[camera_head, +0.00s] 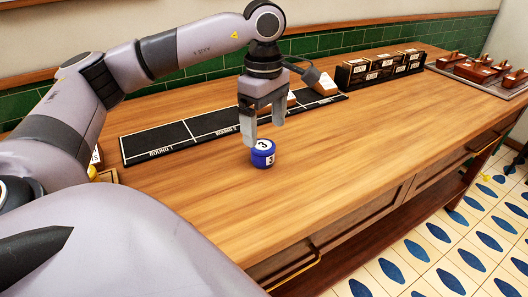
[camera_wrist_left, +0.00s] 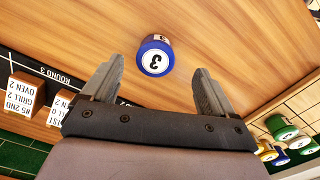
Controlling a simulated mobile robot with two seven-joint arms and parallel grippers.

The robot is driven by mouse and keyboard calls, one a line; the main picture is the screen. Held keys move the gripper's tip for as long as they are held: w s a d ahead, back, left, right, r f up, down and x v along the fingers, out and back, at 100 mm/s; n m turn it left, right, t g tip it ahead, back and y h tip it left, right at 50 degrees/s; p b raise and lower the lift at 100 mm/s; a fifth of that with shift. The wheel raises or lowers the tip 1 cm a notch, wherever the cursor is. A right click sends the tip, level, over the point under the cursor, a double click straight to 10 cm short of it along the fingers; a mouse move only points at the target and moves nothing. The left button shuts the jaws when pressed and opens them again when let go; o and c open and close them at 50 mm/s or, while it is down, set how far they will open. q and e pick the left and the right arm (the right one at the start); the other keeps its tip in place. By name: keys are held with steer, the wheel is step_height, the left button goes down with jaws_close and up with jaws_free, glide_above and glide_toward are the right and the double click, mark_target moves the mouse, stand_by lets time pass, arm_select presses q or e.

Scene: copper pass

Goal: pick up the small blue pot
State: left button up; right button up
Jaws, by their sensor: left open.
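My left gripper (camera_head: 262,143) is open and points down, above and just behind the pot in the head view. In the left wrist view my two fingers (camera_wrist_left: 157,78) are spread wide with nothing between them. The pot looks apart from both fingers; the exact gap is hard to tell. My right gripper is not in view.
A black mat (camera_head: 160,145) marked with rounds lies along the back, with white-labelled blocks on it. A dark rack (camera_head: 380,68) with labelled blocks stands further right, and a tray (camera_head: 503,88) with wooden pieces beyond. The counter (camera_head: 340,165) right of the pot is clear.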

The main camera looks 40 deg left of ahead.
mark_target(263, 145)
arm_select(q)
steer(key=shift+a+f, duration=0.3)
steer(key=f, duration=0.6)
steer(key=shift+w+a+f, duration=0.2)
steer(key=shift+f, duration=0.05)
steer(key=c, duration=1.2)
